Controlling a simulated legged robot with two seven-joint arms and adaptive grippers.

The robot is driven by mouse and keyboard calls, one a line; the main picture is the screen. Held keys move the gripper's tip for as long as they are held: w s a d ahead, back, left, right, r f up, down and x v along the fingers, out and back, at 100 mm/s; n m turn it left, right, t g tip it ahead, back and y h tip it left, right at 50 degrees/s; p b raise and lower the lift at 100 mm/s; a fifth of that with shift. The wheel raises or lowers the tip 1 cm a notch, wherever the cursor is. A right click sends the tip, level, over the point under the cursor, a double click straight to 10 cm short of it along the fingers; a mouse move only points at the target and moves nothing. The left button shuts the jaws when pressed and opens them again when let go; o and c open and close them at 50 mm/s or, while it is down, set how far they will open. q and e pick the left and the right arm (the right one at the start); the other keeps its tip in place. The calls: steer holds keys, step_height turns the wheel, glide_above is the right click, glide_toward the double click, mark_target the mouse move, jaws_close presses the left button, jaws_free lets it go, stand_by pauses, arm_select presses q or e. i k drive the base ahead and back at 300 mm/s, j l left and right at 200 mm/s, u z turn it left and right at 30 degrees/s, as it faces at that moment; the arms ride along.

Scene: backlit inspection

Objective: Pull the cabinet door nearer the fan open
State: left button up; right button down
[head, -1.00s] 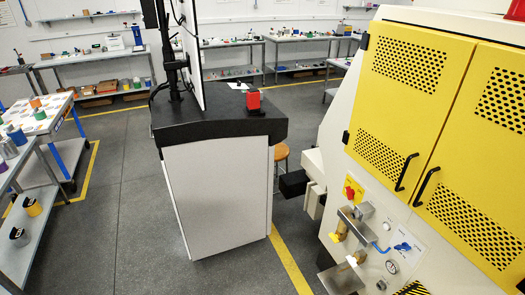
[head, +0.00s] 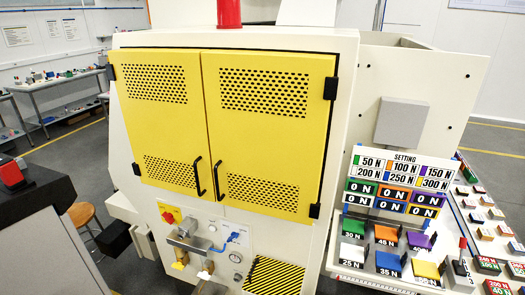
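A cream cabinet (head: 345,75) in the head view has two yellow doors with perforated panels, a left door (head: 165,125) and a right door (head: 268,135). Both doors look shut, meeting at a seam in the middle. A black bar handle (head: 196,176) is on the left door near the seam. Another black handle (head: 217,180) is on the right door near the seam. Black hinges sit on the outer edges of the doors. I cannot make out a fan. Neither of my grippers is in view.
Below the doors are a red knob on a yellow plate (head: 169,215), metal pipework (head: 190,240) and a gauge (head: 236,257). A sorting station (head: 395,265) with coloured blocks stands at right. A wooden stool (head: 83,215) and black-topped stand (head: 30,192) are at left.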

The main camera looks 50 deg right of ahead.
mark_target(268, 113)
steer(key=z, duration=1.5)
